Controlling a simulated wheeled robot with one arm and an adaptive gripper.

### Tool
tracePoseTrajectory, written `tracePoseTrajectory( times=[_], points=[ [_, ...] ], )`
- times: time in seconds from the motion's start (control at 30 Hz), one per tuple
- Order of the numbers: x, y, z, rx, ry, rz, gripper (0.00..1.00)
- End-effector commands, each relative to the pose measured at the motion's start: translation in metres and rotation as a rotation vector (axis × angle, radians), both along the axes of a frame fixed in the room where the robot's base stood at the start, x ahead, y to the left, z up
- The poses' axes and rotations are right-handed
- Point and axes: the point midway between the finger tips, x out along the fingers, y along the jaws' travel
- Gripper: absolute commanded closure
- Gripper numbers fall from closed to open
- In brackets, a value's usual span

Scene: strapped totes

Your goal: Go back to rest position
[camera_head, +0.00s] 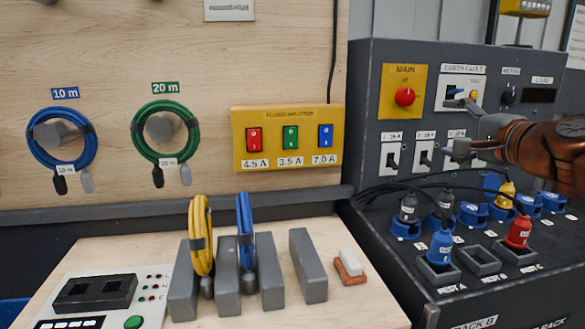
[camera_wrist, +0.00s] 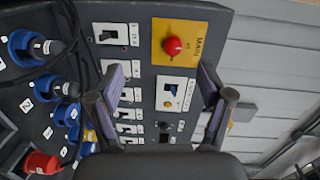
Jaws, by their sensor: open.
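My gripper (camera_head: 456,127) is at the right of the head view, in front of the grey control panel (camera_head: 365,95). Its two fingers are apart with nothing between them. In the wrist view my gripper (camera_wrist: 160,85) faces the panel, with the earth fault switch (camera_wrist: 169,94) seen between the fingers. The red main knob (camera_wrist: 172,46) shows on a yellow plate beyond the fingertips. In the head view the upper finger overlaps the earth fault plate (camera_head: 472,82). I cannot tell whether it touches the panel.
Below the panel, blue, red, yellow and grey plugs stand in a sloping socket deck (camera_head: 456,285). A blue cable coil (camera_head: 33,150) and green coil (camera_head: 134,150) hang on the wooden wall. Yellow and blue coils stand between grey blocks on the bench (camera_head: 352,310).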

Motion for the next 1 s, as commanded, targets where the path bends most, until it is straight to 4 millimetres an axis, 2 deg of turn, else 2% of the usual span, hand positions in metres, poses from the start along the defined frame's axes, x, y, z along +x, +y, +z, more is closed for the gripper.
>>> tracePoseTrajectory(
  times=[0.27,0.37,0.47,0.6,0.73,0.87,0.9,1.0],
  points=[
    [-0.009,0.058,-0.039,-0.15,0.088,0.125,0.21],
    [-0.017,0.083,-0.062,-0.227,0.137,0.185,0.21],
    [-0.031,0.113,-0.094,-0.327,0.203,0.268,0.21],
    [-0.066,0.154,-0.16,-0.508,0.336,0.422,0.21],
    [-0.11,0.176,-0.224,-0.67,0.477,0.568,0.21],
    [-0.163,0.181,-0.283,-0.819,0.632,0.712,0.21],
    [-0.182,0.179,-0.301,-0.862,0.686,0.76,0.21],
    [-0.225,0.169,-0.335,-0.952,0.808,0.86,0.21]
  ],
)
